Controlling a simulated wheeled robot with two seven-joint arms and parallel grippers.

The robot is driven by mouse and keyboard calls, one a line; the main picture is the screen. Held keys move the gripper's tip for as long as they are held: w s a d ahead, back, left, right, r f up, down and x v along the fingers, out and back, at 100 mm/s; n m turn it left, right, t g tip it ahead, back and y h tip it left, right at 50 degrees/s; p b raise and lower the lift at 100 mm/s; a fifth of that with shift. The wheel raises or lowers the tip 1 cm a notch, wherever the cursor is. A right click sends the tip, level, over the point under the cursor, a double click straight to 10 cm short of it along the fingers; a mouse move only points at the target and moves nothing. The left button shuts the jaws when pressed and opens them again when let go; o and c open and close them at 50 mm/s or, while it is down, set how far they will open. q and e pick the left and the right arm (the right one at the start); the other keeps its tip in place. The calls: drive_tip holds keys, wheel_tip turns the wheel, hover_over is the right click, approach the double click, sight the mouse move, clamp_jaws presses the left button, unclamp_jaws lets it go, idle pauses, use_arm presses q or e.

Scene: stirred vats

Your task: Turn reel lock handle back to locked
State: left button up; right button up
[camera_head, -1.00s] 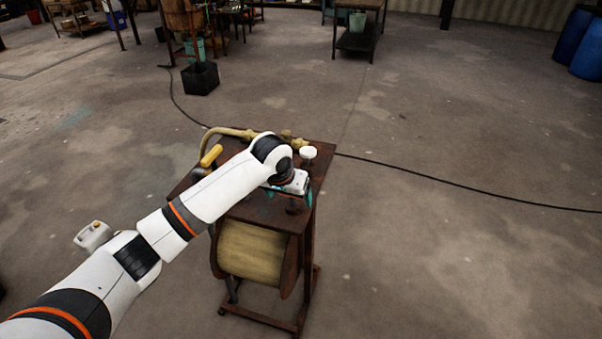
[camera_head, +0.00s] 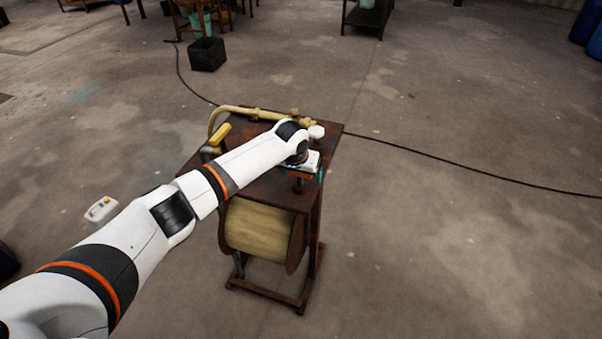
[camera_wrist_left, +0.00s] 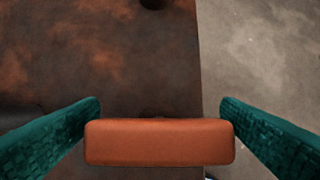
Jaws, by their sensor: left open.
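The reel lock handle is an orange-red bar (camera_wrist_left: 160,143) above the corner of a rusty reel cart. In the head view a sliver of the handle (camera_head: 301,175) shows under my left gripper (camera_head: 307,164), above a dark post. In the left wrist view the teal fingers of my open left gripper stand on either side of the bar, near its two ends. A gap at each end is hard to judge. The cart's top (camera_head: 270,190) lies below the bar. A pale wooden reel (camera_head: 258,228) hangs under it. My right gripper is out of view.
A black cable (camera_head: 450,162) runs across the floor. The floor right of the cart is otherwise clear.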

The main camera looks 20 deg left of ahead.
use_arm(q)
drive_tip(key=shift+w+f, duration=0.1)
drive_tip(key=shift+f, duration=0.15)
drive_tip(key=c, duration=1)
